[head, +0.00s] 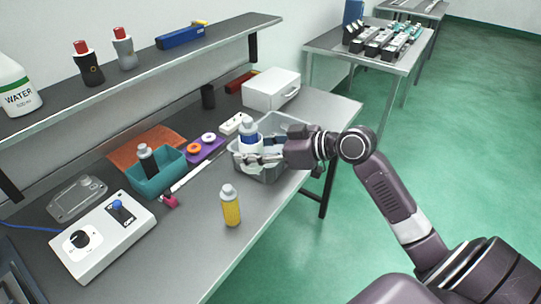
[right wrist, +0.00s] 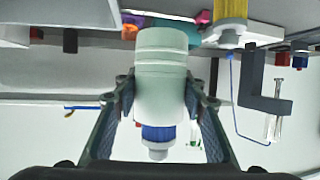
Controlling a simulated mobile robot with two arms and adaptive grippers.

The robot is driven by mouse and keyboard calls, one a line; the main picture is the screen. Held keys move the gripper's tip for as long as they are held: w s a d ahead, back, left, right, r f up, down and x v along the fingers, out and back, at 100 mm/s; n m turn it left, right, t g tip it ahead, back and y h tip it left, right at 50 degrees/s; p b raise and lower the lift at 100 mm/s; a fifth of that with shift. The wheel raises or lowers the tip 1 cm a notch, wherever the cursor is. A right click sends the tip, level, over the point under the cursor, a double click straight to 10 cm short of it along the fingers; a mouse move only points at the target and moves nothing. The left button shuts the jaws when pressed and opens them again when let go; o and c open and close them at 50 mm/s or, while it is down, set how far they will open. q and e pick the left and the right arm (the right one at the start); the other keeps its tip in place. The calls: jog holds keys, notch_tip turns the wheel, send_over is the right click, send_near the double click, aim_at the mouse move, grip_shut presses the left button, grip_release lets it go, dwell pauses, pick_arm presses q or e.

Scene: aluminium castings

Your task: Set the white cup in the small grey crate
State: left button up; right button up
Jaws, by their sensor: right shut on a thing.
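The small grey crate (head: 270,175) stands on the bench near its front edge in the head view. My right gripper (head: 262,159) reaches over it from the right, at the height of its opening. In the right wrist view, my right gripper (right wrist: 165,105) is shut on the pale white cup (right wrist: 162,75), one finger on each side.
A yellow bottle (head: 231,208) stands left of the crate near the front edge. A teal bin (head: 165,178) holding a dark bottle, a purple holder (head: 206,150) and a white control box (head: 105,236) lie farther left. A white case (head: 271,90) is behind the crate.

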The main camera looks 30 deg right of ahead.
jog(key=w+d+r+m+t+h, duration=0.2)
jog(key=w+d+r+m+h, duration=0.6)
jog(key=w+d, duration=0.65)
jog(key=shift+n+y, duration=0.4)
jog(key=shift+n, duration=0.4)
jog(key=f, duration=0.6)
jog(key=f+p, duration=0.1)
jog(key=f, duration=1)
jog(key=shift+s+d+f+p, duration=0.25)
jog(key=shift+d+f+p, duration=0.05)
jog(key=shift+f, duration=0.1)
pick_arm(q)
jog(key=shift+s+d+r, duration=0.15)
jog(key=shift+s+r, duration=0.15)
jog(key=shift+r, duration=0.35)
pick_arm(e)
jog(key=shift+f, duration=0.1)
